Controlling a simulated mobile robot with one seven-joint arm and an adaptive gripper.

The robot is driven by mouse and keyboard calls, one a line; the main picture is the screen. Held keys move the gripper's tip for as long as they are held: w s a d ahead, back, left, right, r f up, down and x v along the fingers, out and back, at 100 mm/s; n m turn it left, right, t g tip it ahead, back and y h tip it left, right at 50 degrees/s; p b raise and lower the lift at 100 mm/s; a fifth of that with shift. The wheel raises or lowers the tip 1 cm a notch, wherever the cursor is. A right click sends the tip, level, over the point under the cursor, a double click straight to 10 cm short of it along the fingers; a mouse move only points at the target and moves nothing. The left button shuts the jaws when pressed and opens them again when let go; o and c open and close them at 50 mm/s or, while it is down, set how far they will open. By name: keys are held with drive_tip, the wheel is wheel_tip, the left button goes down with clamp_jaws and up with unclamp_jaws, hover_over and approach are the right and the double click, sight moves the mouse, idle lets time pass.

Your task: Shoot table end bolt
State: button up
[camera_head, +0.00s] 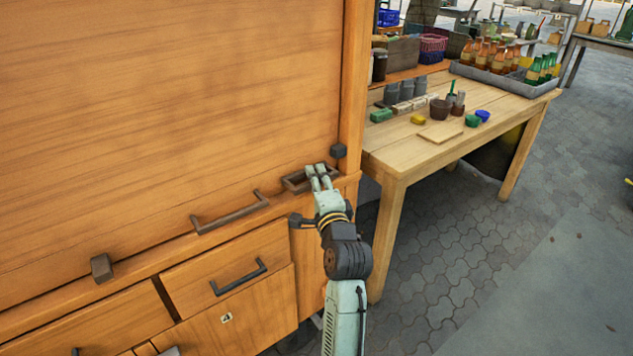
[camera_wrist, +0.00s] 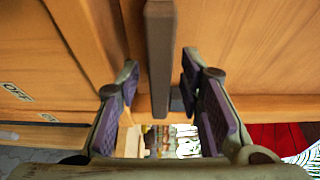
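My gripper (camera_head: 318,178) is at the right end of the large wooden panel (camera_head: 170,100), beside a dark rectangular handle (camera_head: 293,185). In the wrist view my gripper (camera_wrist: 160,95) is open, with a dark bar (camera_wrist: 160,55) between its two purple-padded fingers. There is a gap on both sides of the bar. A small dark stub (camera_wrist: 178,100) shows by the bar's lower end. I cannot tell which piece is the bolt.
A long dark handle (camera_head: 230,212) is on the panel's lower edge, with a drawer (camera_head: 228,270) below. A wooden table (camera_head: 480,115) with bottles, pots and blocks stands to the right. Paved floor (camera_head: 450,250) is free in front of it. Small "OFF" lettering (camera_wrist: 16,92) shows in the wrist view.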

clamp_jaws()
idle(0.7)
